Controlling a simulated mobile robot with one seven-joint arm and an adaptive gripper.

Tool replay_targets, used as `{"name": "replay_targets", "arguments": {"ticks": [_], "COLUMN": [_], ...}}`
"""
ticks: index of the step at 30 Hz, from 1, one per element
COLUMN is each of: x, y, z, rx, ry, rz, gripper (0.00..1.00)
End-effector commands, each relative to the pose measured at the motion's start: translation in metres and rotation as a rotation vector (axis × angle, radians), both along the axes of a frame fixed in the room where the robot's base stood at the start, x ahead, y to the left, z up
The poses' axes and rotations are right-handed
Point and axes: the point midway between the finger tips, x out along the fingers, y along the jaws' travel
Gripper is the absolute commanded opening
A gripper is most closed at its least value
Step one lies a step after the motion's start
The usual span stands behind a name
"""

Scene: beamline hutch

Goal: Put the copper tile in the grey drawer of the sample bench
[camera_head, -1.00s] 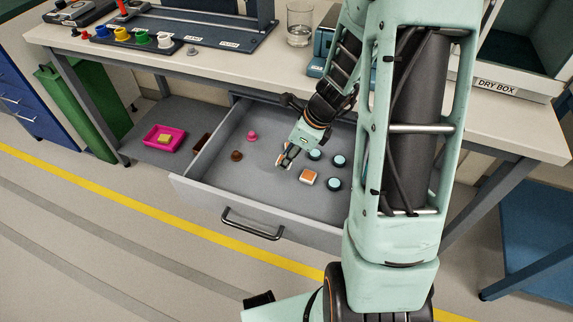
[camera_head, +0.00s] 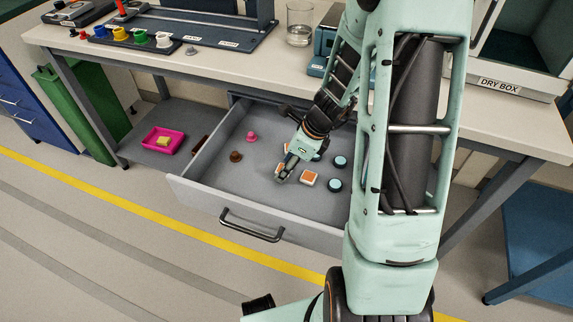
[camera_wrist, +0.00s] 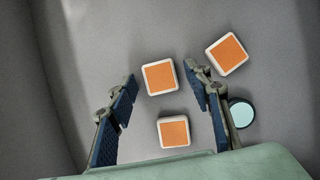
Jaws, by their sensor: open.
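The grey drawer (camera_head: 230,185) of the sample bench is pulled out. Three square tiles with copper-orange tops and white sides lie flat on its floor in the wrist view: one in the middle (camera_wrist: 160,77), one below it (camera_wrist: 174,131) and one at upper right (camera_wrist: 227,54). One tile (camera_head: 308,178) shows clearly in the head view, just right of my gripper; the others are partly hidden by it. My gripper (camera_head: 284,178) points down inside the drawer. It is open and holds nothing; its fingers (camera_wrist: 161,76) appear either side of the middle tile. Their height above it is unclear.
Teal-topped round pieces (camera_head: 335,185) lie right of the tiles; one (camera_wrist: 241,114) is close by my right finger. A pink piece (camera_head: 252,137) and a brown piece (camera_head: 236,156) sit further left. A pink tray (camera_head: 151,147) is on the lower shelf. The drawer's front-left floor is clear.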

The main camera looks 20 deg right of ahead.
Motion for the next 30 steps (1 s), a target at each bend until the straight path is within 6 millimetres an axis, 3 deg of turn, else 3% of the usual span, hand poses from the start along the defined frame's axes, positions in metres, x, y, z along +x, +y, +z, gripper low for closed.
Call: {"name": "replay_targets", "arguments": {"ticks": [7,15,21,30], "x": [-0.002,-0.015,-0.023,-0.027], "y": [-0.004,-0.022,-0.032,-0.037], "z": [0.016,0.072,0.102,0.114], "rx": [0.000,-0.002,-0.001,0.001], "ry": [-0.002,-0.004,-0.002,0.001], "rz": [-0.001,-0.001,0.000,0.000], "gripper": [0.46,0.46,0.46,0.46]}}
